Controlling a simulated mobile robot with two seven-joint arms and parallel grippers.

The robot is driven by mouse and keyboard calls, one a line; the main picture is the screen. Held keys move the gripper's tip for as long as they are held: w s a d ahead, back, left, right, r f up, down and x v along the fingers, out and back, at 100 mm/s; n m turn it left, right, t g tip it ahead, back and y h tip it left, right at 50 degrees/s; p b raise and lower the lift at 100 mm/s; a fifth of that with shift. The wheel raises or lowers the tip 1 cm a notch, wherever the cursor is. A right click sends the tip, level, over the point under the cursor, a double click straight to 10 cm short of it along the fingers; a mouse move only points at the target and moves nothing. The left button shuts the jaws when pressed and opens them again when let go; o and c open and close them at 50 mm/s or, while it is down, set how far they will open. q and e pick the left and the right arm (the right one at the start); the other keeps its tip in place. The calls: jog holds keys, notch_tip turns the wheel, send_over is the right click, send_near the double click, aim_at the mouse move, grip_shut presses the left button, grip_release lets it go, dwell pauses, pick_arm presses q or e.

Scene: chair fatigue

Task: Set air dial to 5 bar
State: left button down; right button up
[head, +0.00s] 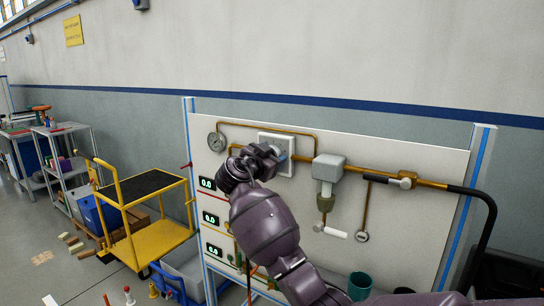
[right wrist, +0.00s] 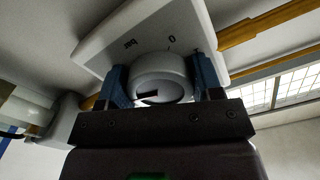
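The air dial (right wrist: 162,80) is a round grey knob with a dark pointer mark, on a white square plate (right wrist: 105,40) marked "0" and "bar". In the head view the plate (head: 288,139) is on the upper part of the white board, and my right gripper (head: 278,153) covers most of the dial. In the right wrist view my right gripper (right wrist: 163,84) has one blue finger on each side of the knob, and both appear to touch it. Three green displays on the board, the top one (head: 207,184), seem to read 0.0. My left gripper is not in view.
Brass pipes (head: 370,172), a grey valve block (head: 328,168) and a round gauge (head: 217,142) are fixed to the board (head: 425,216) around the plate. A yellow cart (head: 150,240) and shelves (head: 67,160) stand on the left. A teal bin (head: 360,285) is below.

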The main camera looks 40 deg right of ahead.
jog(key=c, duration=0.4)
